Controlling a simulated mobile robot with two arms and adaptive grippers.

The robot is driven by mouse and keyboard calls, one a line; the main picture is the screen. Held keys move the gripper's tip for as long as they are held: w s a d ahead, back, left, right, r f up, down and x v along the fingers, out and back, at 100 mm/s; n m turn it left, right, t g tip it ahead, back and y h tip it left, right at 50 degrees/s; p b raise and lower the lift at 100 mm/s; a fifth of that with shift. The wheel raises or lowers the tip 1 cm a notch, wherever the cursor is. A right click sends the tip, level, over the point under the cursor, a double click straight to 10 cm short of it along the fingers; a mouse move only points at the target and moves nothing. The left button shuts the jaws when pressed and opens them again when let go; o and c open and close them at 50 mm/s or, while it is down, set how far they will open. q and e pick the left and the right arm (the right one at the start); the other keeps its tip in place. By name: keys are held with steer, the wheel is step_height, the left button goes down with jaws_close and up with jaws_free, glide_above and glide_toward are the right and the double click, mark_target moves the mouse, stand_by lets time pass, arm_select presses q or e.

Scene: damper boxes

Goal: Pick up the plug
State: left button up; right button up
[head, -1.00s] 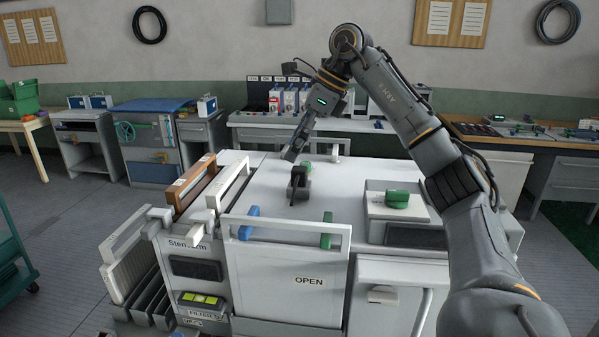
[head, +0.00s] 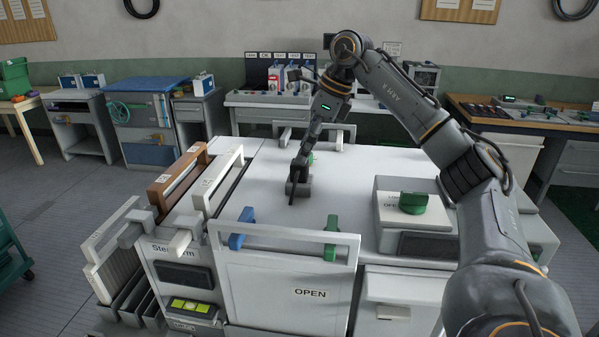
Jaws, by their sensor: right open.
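A green piece (head: 311,158) shows partly behind the gripper. My left gripper is not in view.
Blue (head: 242,228) and green (head: 331,238) handles stand at the front edge by the OPEN panel (head: 290,290). A raised box with a green knob (head: 413,203) is on the right. White (head: 220,182) and brown (head: 178,180) handled frames stand left. The middle top is mostly clear.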

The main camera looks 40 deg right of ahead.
mark_target(300, 174)
steer(key=shift+w+f, duration=0.15)
steer(key=shift+f, duration=0.1)
steer(key=x, duration=0.1)
steer(key=p+x, duration=0.1)
steer(key=x, duration=0.2)
steer(key=shift+d+f+p, duration=0.15)
steer(key=shift+d+p, duration=0.15)
steer(key=shift+p, duration=0.05)
steer(key=shift+f, duration=0.3)
steer(key=shift+w+f, duration=0.1)
steer(key=shift+a, duration=0.1)
steer(key=shift+c, duration=0.4)
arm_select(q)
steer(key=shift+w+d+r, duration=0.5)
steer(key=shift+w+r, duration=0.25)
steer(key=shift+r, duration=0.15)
arm_select(e)
jaws_close()
